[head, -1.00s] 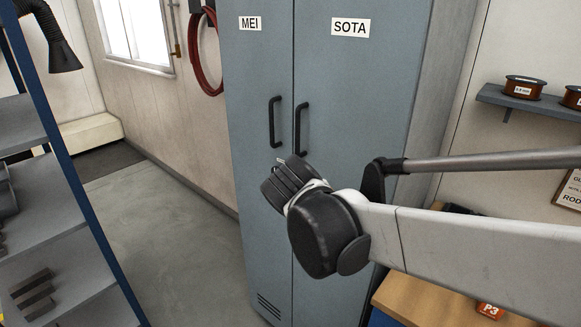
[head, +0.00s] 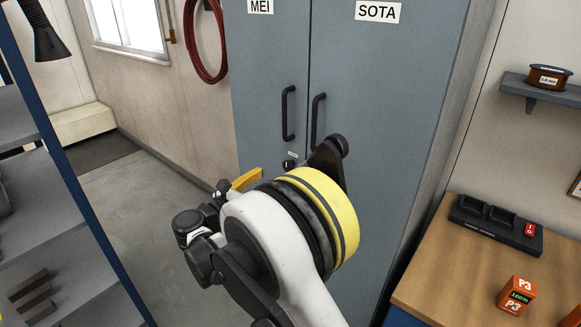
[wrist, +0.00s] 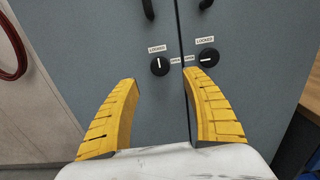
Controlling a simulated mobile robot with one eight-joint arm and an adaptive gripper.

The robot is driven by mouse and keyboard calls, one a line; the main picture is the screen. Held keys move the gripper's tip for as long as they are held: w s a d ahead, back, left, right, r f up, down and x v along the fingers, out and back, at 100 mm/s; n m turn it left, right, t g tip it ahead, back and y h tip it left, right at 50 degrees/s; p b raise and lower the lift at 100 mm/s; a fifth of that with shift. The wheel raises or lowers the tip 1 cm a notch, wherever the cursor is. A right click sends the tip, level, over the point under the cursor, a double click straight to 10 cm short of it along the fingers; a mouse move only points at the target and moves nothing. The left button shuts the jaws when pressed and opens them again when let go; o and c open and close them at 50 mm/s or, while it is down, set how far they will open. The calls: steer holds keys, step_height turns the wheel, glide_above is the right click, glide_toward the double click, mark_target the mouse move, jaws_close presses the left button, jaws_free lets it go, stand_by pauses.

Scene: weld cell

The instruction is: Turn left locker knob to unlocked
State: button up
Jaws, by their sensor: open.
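The left locker (head: 265,110), marked MEI, is grey with a black handle. In the wrist view its round black knob (wrist: 160,66) has a white mark standing upright towards the LOCKED label (wrist: 157,48). A small label sits to the knob's right. My gripper (wrist: 161,74) is open and empty, its yellow fingers either side of the left knob in the picture. I cannot tell any contact. In the head view my arm hides most of my gripper; a yellow finger (head: 247,180) shows near the knob (head: 289,164).
The right locker (head: 385,110), marked SOTA, has its own knob (wrist: 208,58) with its mark lying sideways. Black handles are above the knobs. A wooden bench (head: 450,270) stands at right, a shelf rack (head: 80,200) at left. Clear floor lies between rack and lockers.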

mark_target(287, 167)
steer(key=b+x, duration=0.1)
steer(key=x, duration=0.7)
steer(key=shift+w+d, duration=0.2)
steer(key=shift+c, duration=0.5)
jaws_close()
